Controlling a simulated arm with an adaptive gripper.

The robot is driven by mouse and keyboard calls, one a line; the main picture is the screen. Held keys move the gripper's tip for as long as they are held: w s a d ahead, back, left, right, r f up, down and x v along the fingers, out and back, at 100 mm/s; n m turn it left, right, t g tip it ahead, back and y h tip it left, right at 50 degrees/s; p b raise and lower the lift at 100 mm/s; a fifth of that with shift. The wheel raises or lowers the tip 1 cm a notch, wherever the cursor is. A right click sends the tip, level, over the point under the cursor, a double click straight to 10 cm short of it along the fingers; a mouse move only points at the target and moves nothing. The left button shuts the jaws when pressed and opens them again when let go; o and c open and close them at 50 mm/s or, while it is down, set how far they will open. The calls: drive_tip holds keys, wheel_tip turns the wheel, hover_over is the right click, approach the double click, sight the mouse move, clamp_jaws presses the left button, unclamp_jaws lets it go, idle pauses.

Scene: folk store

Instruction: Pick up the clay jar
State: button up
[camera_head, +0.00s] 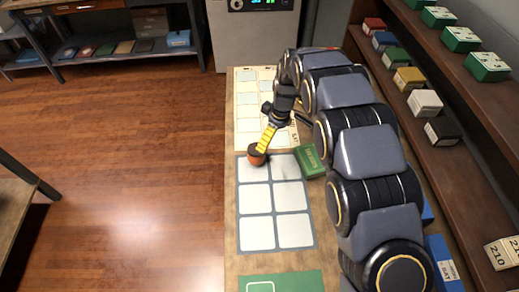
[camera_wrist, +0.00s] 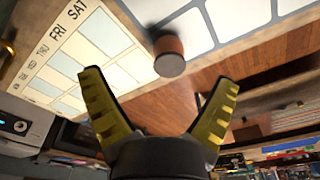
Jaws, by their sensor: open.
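The clay jar (camera_head: 256,158) is a small round orange-brown pot with a dark top. It stands at the upper-left corner of a grey mat with white squares (camera_head: 240,222), near the table's left edge. In the wrist view the jar (camera_wrist: 169,62) sits just beyond the fingertips, roughly midway between them. My gripper (camera_head: 264,147) has yellow fingers and reaches down close to the jar in the head view. In the wrist view the fingers of my gripper (camera_wrist: 160,80) are spread wide with nothing between them. Contact with the jar cannot be made out.
A green box (camera_head: 310,161) lies right of the jar. A calendar sheet (camera_head: 246,138) lies behind it, and a green sheet (camera_head: 300,282) in front. A shelf (camera_head: 468,155) with coloured boxes runs along the right. The floor on the left is clear.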

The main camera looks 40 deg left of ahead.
sight(256, 157)
drive_tip(key=shift+n, duration=0.8)
drive_tip(key=a+f, duration=0.1)
drive_tip(key=s+a+f, duration=0.2)
drive_tip(key=a, duration=0.1)
drive_tip(key=shift+f, duration=0.25)
wheel_tip(256, 157, down, 7)
drive_tip(key=shift+s+a+f, duration=0.15)
drive_tip(key=shift+f, duration=0.05)
drive_tip(key=c, duration=1.2)
